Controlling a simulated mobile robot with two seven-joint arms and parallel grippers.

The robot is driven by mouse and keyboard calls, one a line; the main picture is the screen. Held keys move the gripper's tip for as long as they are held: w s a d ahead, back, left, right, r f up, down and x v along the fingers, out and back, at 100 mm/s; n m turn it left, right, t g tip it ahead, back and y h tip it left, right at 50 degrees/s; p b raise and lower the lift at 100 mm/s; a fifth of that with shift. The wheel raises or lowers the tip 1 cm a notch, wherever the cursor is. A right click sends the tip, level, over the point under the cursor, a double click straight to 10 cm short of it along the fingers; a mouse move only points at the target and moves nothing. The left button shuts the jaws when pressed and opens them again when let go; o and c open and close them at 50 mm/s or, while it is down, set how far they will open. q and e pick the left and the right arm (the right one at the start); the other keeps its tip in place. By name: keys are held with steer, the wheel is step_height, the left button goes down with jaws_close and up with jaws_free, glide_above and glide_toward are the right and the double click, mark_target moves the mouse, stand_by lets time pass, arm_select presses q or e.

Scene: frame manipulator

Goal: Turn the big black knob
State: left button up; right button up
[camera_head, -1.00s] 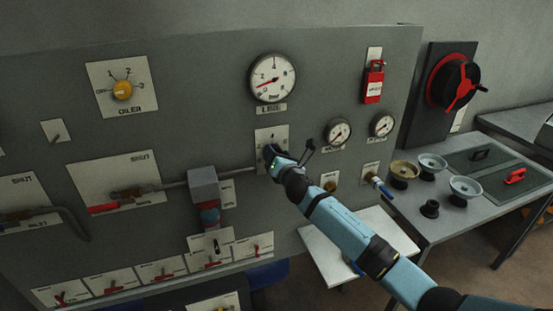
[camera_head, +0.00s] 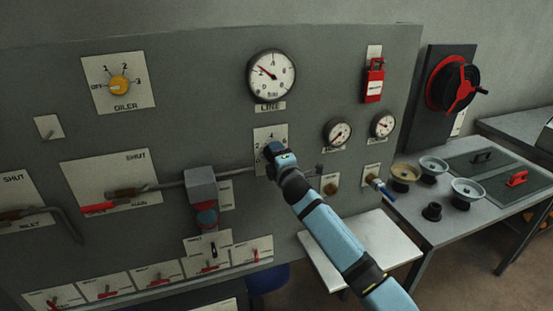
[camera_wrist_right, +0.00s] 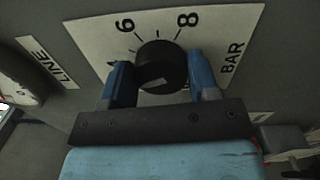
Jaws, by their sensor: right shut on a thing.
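The black knob (camera_wrist_right: 162,66) sits on a white plate (camera_wrist_right: 95,30) marked 6, 8 and BAR, with a LINE label beside it. My right gripper (camera_wrist_right: 158,76) has one blue finger on each side of the knob and is shut on it. In the head view my right gripper (camera_head: 273,151) is at the plate (camera_head: 282,134) under the LINE gauge and hides most of the knob. The LINE gauge (camera_head: 271,76) has a red needle pointing up and left. My left gripper is not in view.
Left of my gripper a pipe runs to a grey box (camera_head: 202,186) on the panel. Two small gauges (camera_head: 337,133) and a red padlock (camera_head: 374,82) are on the right.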

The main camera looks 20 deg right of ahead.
steer(key=shift+a+f+m+g+h+p, duration=0.15)
steer(key=shift+m+p, duration=0.3)
steer(key=shift+m, duration=3.25)
steer(key=shift+a+m+g+h+p, duration=0.1)
steer(key=shift+m+p, duration=0.35)
steer(key=shift+m, duration=3.25)
steer(key=shift+a+f+m+g+h+p, duration=0.15)
steer(key=shift+m+p, duration=0.3)
steer(key=shift+m, duration=3.25)
steer(key=shift+r, duration=0.1)
steer(key=o, duration=0.9)
steer(key=shift+s, duration=0.1)
